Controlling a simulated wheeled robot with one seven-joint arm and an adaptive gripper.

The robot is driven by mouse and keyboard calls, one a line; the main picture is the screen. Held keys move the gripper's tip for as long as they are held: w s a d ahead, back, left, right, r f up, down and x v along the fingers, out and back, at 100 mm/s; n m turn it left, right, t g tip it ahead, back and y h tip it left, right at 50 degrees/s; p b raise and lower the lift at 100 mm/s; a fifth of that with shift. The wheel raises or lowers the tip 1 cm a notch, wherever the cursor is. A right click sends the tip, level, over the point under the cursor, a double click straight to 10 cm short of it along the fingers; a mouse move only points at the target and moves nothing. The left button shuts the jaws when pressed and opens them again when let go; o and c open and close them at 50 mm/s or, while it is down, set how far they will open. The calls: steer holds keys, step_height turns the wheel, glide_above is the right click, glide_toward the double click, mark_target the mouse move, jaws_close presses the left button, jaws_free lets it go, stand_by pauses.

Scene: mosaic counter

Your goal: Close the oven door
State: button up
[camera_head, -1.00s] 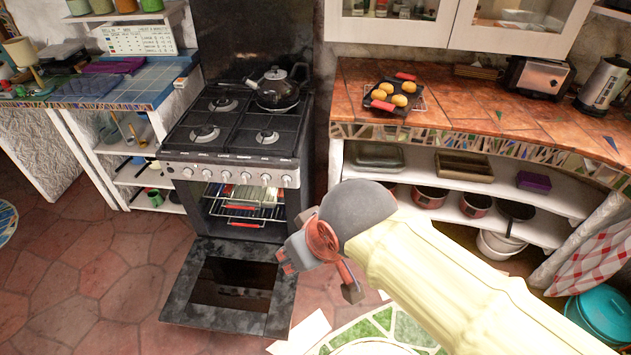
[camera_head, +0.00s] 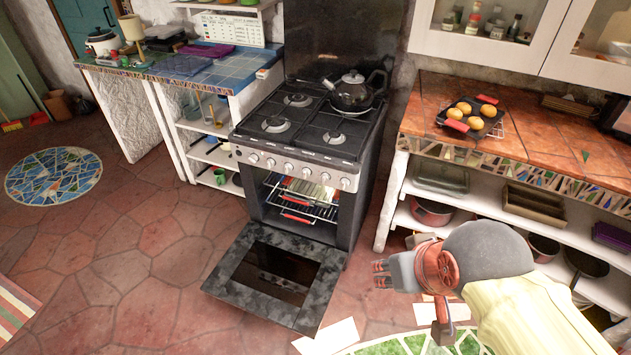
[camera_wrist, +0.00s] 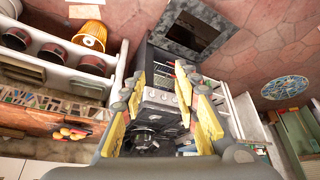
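The oven door (camera_head: 310,316) is folded down and lies open in front of the black stove (camera_head: 330,140). Inside the oven cavity are wire racks (camera_head: 299,203) with red ends. The door also shows at the top of the wrist view (camera_wrist: 228,33). My gripper (camera_head: 380,274) is to the right of the door in the head view, apart from it. In the wrist view the yellow-padded fingers (camera_wrist: 168,112) are spread apart with nothing held between them; the stove front shows beyond the gap.
A kettle (camera_head: 352,92) stands on the hob. The tiled counter (camera_head: 418,105) on the right holds a tray of round yellow items (camera_head: 470,116), with pots on shelves below. The stone floor left of the door (camera_head: 140,230) is clear. White sheets (camera_head: 328,337) lie near a green patterned rug (camera_head: 408,345).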

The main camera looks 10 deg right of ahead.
steer(key=c, duration=0.3)
